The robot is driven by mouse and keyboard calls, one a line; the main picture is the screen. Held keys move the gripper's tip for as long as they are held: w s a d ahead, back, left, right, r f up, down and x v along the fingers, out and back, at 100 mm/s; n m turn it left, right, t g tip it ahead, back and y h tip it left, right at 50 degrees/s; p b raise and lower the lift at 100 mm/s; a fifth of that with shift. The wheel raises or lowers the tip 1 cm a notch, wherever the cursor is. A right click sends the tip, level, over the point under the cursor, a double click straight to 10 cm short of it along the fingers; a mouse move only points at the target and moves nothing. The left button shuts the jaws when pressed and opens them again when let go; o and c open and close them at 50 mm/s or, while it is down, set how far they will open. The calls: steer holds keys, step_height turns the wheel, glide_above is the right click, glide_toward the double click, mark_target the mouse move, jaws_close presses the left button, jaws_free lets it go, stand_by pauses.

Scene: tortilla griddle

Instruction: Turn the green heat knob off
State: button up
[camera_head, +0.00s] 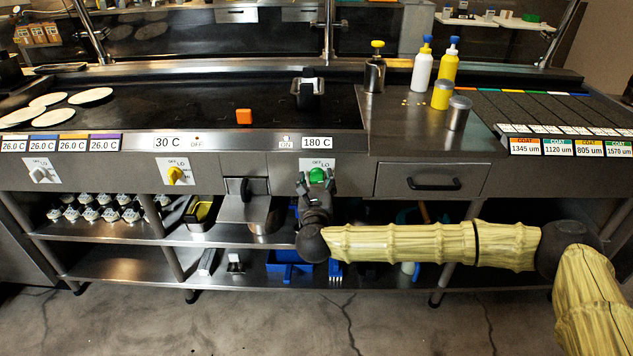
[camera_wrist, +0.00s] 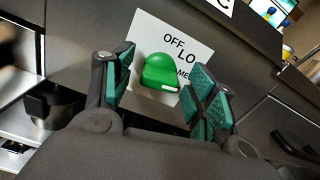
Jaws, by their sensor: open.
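The green heat knob (camera_head: 317,175) sits on a white label plate on the griddle's front panel, under the 180 C display (camera_head: 317,143). In the wrist view the green knob (camera_wrist: 160,73) shows between my fingers, in front of the plate marked OFF, LO and MED (camera_wrist: 150,33). A pale mark on the knob's edge is on its lower right side, near MED. My gripper (camera_head: 318,186) is at the knob from below; its fingers (camera_wrist: 165,88) are open, one on each side of the knob. I cannot tell whether either finger touches it.
A drawer handle (camera_head: 434,185) sticks out to the right. A black handle (camera_head: 246,190) is left of my gripper. Shelves with containers lie below.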

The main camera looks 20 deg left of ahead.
steer(key=shift+w, duration=0.1)
steer(key=shift+c, duration=0.5)
steer(key=c, duration=0.9)
steer(key=shift+a, duration=0.1)
steer(key=n+p, duration=0.1)
steer(key=n, duration=0.3)
steer(key=shift+r+n, duration=0.1)
steer(key=shift+n, duration=0.2)
steer(key=n+p, duration=0.1)
steer(key=n, duration=0.3)
steer(key=shift+a+n, duration=0.1)
steer(key=shift+n, duration=0.2)
steer(key=n+p, duration=0.1)
steer(key=n, duration=0.2)
steer(key=shift+f+n+p, duration=0.25)
steer(key=shift+n+p, duration=0.1)
steer(key=shift+n, duration=1.45)
